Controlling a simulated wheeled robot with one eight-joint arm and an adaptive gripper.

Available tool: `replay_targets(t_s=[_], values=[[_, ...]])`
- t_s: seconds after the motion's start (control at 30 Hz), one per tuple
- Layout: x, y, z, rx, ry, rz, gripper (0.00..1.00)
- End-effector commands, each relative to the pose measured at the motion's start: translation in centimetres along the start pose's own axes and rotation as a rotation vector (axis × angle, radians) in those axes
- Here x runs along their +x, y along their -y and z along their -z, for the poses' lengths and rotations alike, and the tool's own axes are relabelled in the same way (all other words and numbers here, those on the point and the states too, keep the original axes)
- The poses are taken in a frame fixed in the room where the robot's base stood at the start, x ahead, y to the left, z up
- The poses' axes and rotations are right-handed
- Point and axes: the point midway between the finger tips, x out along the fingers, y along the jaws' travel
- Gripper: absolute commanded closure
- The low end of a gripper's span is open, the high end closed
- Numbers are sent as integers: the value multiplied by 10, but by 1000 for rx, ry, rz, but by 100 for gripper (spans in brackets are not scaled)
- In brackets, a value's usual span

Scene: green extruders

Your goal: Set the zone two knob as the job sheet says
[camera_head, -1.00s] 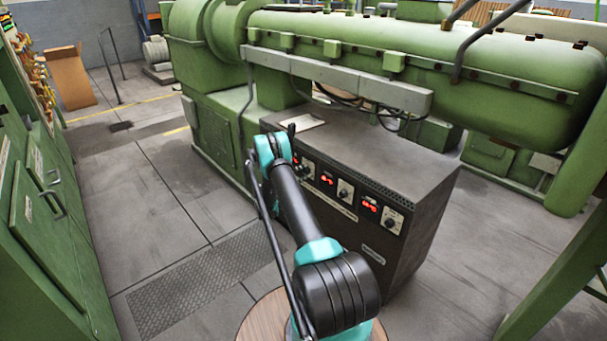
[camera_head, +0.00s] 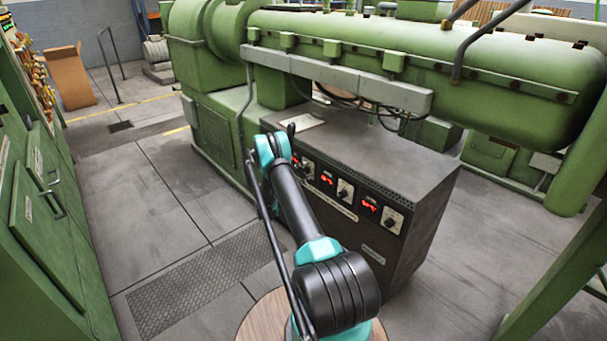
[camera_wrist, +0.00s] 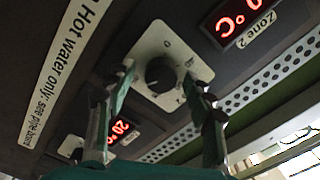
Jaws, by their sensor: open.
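In the wrist view a dark round knob (camera_wrist: 160,73) sits on a pale square plate (camera_wrist: 186,62) with marks around it. A red display labelled Zone 2 (camera_wrist: 240,18) is at upper right, and another red display (camera_wrist: 122,129) is at lower left. My gripper (camera_wrist: 164,82) is open, its two teal fingers on either side of the knob; contact with it cannot be told. In the head view the dark cabinet (camera_head: 412,250) carries several displays and knobs, including a middle knob (camera_head: 345,190) and a right knob (camera_head: 393,220). My arm hides part of the panel's left end.
A paper sheet (camera_head: 303,122) lies on the cabinet top, its writing too small to read. A green extruder (camera_head: 420,55) with a grey cable duct (camera_head: 340,76) stands behind. Green cabinets (camera_head: 40,240) line the left. The floor between is clear.

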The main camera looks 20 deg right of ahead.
Motion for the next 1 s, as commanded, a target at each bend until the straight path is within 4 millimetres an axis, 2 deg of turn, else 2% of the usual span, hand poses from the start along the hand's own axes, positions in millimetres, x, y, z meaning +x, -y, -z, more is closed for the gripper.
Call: replay_targets(t_s=[0.17,0.6,0.8,1.0], values=[[-17,1,-1,0,2,1,47],[-100,0,-1,0,2,1,47],[-118,0,0,0,1,0,47],[-120,0,0,0,0,0,47]])
